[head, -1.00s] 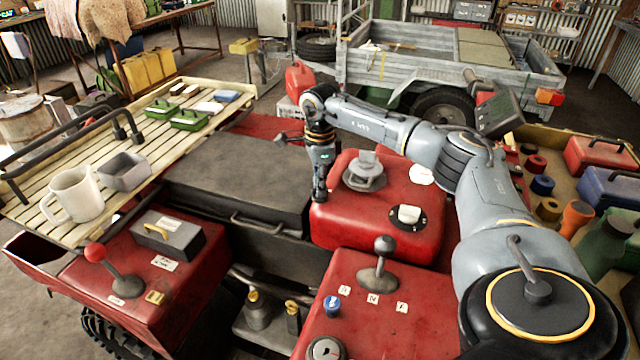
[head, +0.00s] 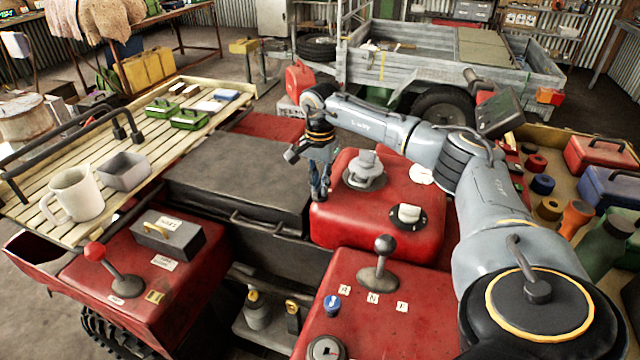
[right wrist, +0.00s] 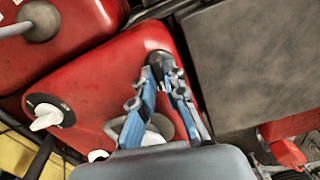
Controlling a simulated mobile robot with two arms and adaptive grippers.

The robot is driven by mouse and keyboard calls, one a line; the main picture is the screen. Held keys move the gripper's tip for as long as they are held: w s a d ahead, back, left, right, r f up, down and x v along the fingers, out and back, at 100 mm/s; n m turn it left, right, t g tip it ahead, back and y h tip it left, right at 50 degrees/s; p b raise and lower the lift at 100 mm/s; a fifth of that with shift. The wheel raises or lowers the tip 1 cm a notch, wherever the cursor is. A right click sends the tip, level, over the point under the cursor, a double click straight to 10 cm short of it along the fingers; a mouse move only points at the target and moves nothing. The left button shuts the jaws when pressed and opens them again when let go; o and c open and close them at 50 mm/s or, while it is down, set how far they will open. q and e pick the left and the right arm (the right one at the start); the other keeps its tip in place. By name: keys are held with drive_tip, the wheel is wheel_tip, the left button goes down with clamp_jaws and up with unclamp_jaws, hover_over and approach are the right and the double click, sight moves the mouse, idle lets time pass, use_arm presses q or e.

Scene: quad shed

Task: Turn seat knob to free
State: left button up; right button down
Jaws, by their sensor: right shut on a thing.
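My right gripper (head: 320,194) points down at the left edge of the red tank (head: 425,237), beside the dark seat (head: 237,170). In the right wrist view its blue fingers (right wrist: 161,72) close on a small dark round knob (right wrist: 157,56) at the tank's corner, next to the seat. The gripper is shut on this knob. In the head view the fingers mostly hide the knob, and no setting mark on it can be read. My left gripper is not in view.
A grey filler cap (head: 365,171) and a white dial knob (head: 409,213) stand on the tank close to my right gripper. A grey-knobbed lever (head: 384,245) rises in front. A slatted rack (head: 28,203) with a mug (head: 72,193) is at the left.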

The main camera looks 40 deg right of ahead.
drive_tip(key=shift+n, duration=0.6)
drive_tip(key=c, duration=1.4)
unclamp_jaws()
wheel_tip(320, 180, up, 12)
drive_tip(key=shift+r, duration=0.1)
